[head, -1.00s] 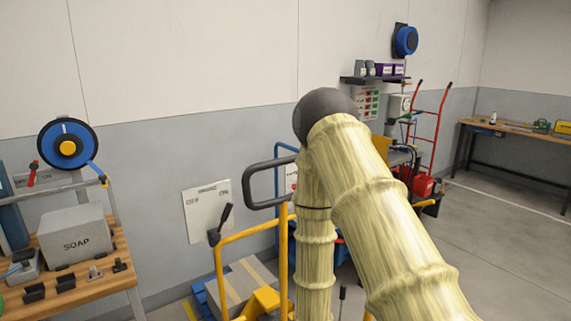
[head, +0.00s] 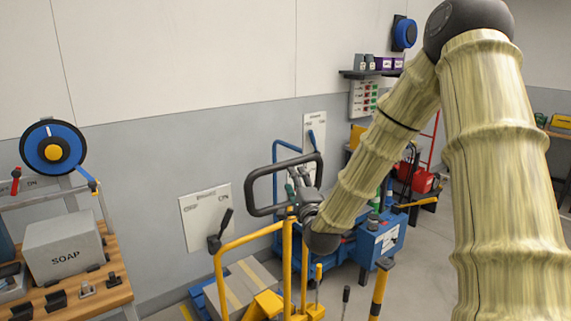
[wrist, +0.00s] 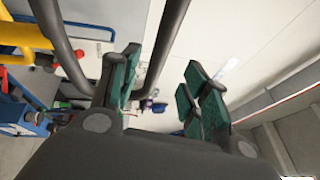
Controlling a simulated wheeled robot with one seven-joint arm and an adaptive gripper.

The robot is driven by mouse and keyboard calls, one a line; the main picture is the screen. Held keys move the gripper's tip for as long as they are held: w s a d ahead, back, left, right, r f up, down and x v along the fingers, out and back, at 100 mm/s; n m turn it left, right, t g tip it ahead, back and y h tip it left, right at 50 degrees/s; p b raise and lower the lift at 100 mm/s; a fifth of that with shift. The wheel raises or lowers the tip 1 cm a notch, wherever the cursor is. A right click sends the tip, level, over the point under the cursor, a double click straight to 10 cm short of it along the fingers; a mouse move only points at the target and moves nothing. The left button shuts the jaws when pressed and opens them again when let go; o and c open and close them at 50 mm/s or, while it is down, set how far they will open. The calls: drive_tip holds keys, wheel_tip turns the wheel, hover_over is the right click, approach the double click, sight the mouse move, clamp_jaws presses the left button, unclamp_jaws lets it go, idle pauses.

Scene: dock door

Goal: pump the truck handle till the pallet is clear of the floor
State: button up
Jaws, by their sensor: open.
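The truck handle (head: 249,191) is a black loop above a yellow post, left of centre in the head view. My gripper (head: 298,180) is at the loop's right part, with its fingers inside the loop's outline. In the wrist view the green-padded fingers of my gripper (wrist: 163,85) are apart. One dark bar of the handle (wrist: 169,40) runs into the gap between them; another lies to the left. I cannot tell whether a pad touches the bar. The pallet (head: 198,297) shows as a blue edge under a taped carton (head: 246,278). Its underside is hidden.
A blue cart (head: 380,240) is behind my forearm. A workbench with a soap box (head: 65,245) is at left. Open floor (head: 425,265) lies to the right.

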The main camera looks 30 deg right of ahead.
sight(288, 164)
drive_tip(key=p+x, duration=0.2)
drive_tip(key=x, duration=0.8)
drive_tip(key=shift+d+p, duration=0.2)
drive_tip(key=shift+p, duration=0.1)
clamp_jaws()
